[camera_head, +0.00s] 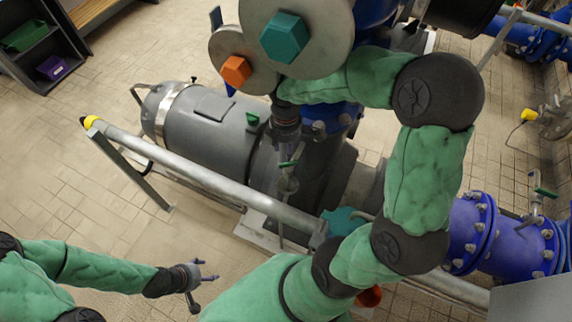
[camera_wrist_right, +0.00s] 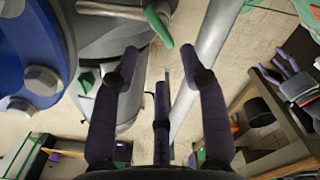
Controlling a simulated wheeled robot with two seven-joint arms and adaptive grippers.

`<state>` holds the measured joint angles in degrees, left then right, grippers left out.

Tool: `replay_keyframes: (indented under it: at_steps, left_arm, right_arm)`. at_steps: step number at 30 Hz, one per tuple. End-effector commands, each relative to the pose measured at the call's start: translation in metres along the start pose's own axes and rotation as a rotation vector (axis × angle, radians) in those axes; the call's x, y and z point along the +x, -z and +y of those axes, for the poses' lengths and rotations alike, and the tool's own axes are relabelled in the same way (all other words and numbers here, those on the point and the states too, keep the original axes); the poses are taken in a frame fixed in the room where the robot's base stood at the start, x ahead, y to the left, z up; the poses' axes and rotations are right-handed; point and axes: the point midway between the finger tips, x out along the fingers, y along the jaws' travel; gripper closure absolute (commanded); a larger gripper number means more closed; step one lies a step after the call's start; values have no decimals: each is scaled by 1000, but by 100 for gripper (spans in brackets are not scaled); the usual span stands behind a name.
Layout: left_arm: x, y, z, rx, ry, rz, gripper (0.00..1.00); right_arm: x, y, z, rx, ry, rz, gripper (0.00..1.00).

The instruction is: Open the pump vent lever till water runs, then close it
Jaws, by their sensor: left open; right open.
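A small valve with a green lever (camera_head: 288,163) sits beside the grey pump motor (camera_head: 210,120), behind the grey rail. In the wrist view the right gripper (camera_wrist_right: 163,62) is open and empty. My left gripper (camera_head: 203,276) is open and empty over the floor at lower left. I see no running water.
A grey rail (camera_head: 200,178) with a yellow end crosses in front of the pump. Large round flanges with an orange (camera_head: 235,71) and a teal hex piece hang close above. Blue pipes (camera_head: 510,245) stand at right. A dark shelf (camera_head: 45,60) is at upper left; floor at left is clear.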

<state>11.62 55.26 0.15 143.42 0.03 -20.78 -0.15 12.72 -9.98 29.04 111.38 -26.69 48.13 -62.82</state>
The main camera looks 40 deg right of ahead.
Motion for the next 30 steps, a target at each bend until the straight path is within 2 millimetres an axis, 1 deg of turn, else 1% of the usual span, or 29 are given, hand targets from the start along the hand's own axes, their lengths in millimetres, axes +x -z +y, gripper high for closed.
replay_keyframes:
  at_steps: [5, 12, 15, 20, 28, 29, 30]
  left_arm:
    - [7, 1, -3, 0, 0, 1, 33]
    - [21, 1, -8, 0, 0, 1, 33]
    - [24, 1, -9, 0, 0, 1, 33]
    - [27, 1, -10, 0, 0, 1, 33]
    - [26, 1, -9, 0, 0, 1, 33]
    - [26, 1, -9, 0, 0, 1, 33]
    - [26, 1, -9, 0, 0, 1, 33]
  right_arm:
    - [19, 0, -1, -1, 4, -1, 56]
    - [55, 0, -1, -1, 4, 0, 56]
    - [65, 0, -1, 0, 2, 0, 56]
    - [72, 0, -1, 0, 2, 0, 56]
    - [72, 0, 0, -1, 1, 1, 56]
    - [72, 0, 0, -1, 1, 1, 65]
    - [72, 0, 0, -1, 1, 1, 76]
